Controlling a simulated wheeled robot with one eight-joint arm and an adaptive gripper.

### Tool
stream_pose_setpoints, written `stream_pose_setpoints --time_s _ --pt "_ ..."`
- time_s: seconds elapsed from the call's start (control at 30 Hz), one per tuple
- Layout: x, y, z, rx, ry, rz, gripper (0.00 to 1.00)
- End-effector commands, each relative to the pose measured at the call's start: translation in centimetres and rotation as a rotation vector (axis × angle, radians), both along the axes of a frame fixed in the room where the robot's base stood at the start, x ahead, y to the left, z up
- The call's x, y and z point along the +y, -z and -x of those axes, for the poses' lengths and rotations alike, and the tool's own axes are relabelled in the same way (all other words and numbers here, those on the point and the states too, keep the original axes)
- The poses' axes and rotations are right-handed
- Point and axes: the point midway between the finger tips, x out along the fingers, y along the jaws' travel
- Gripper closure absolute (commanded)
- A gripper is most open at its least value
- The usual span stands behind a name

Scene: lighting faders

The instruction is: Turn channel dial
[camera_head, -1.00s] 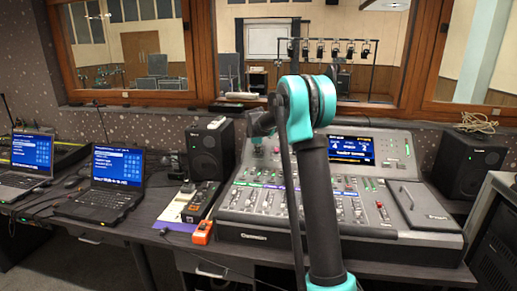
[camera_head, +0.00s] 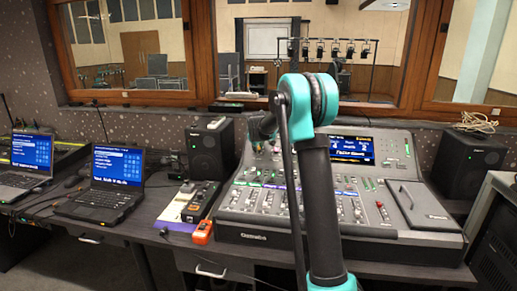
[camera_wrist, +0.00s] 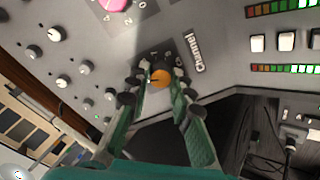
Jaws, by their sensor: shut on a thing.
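The channel dial (camera_wrist: 159,78) is an orange knob on the grey mixing console (camera_head: 240,222). In the wrist view the printed word "Channel" stands beside it, and a few scale marks show around it. My gripper (camera_wrist: 153,80) has its two fingers on either side of the dial, shut on it. A dark pointer line shows on the orange face.
A pink knob (camera_wrist: 113,4) and several small grey knobs sit near the dial. White buttons (camera_wrist: 258,43) and lit level meters lie to the right. A speaker (camera_head: 211,149) stands left of the console, another (camera_head: 469,167) right. Two laptops (camera_head: 105,190) are at far left.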

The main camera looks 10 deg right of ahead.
Motion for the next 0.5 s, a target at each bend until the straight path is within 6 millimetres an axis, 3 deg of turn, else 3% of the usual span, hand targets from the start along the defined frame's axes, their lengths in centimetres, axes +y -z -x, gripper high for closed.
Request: stream_pose_setpoints --time_s 0.5 --pt "0.07 0.07 0.10 -0.091 0.334 -0.280 1.00"
